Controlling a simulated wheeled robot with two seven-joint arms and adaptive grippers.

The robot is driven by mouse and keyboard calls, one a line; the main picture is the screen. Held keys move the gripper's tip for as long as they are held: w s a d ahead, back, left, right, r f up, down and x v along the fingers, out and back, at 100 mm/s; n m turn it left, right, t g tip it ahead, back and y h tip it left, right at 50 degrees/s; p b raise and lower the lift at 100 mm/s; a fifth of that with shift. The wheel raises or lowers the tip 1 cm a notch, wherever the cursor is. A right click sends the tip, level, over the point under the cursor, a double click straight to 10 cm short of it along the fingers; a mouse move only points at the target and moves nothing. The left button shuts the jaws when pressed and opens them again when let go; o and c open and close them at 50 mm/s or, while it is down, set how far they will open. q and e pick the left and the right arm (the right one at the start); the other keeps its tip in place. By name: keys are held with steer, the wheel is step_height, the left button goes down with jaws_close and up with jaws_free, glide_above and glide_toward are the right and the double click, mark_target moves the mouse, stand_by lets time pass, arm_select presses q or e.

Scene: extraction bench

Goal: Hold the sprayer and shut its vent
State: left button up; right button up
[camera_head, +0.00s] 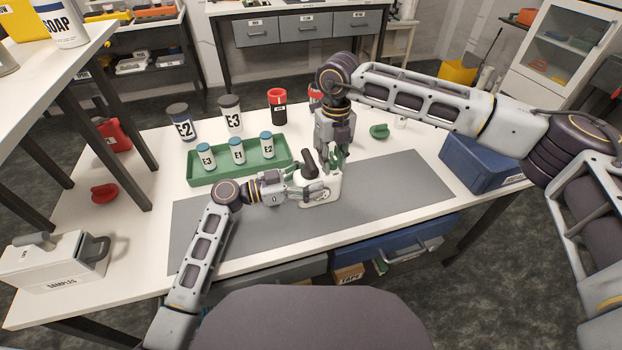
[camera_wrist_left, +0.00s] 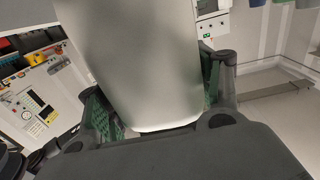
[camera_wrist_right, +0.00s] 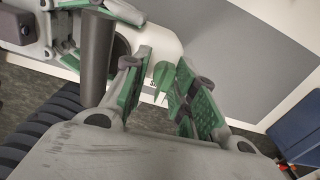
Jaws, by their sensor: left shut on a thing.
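The sprayer (camera_head: 322,191) is a white container with a dark handle (camera_head: 308,161), standing on the grey mat. My left gripper (camera_head: 308,192) is shut on it from the left; in the left wrist view its pale body (camera_wrist_left: 140,60) fills the space between the green pads. My right gripper (camera_head: 338,163) points down over the sprayer's right part. In the right wrist view, my right gripper (camera_wrist_right: 162,95) is open, with a small green tab (camera_wrist_right: 160,78), likely the vent, between its fingers and a gap on either side. The vent is hidden in the head view.
A green tray (camera_head: 225,176) with several small bottles lies behind left, with larger E2 and E3 bottles (camera_head: 231,115) behind it. A blue bin (camera_head: 478,165) stands at right and a SAMPLES box (camera_head: 55,262) at left. The grey mat (camera_head: 405,185) is clear right of the sprayer.

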steer(key=shift+r, duration=3.35)
arm_select(q)
steer(key=o, duration=1.3)
steer(key=shift+a, duration=0.1)
steer(key=shift+v, duration=5.95)
arm_select(e)
steer(key=shift+r, duration=0.1)
arm_select(q)
step_height(320, 180, up, 9)
steer(key=p, duration=0.9)
arm_select(e)
step_height(320, 180, up, 9)
arm_select(q)
steer(key=shift+r+p, duration=0.45)
steer(key=shift+p, duration=0.05)
arm_select(e)
steer(key=shift+r, duration=0.35)
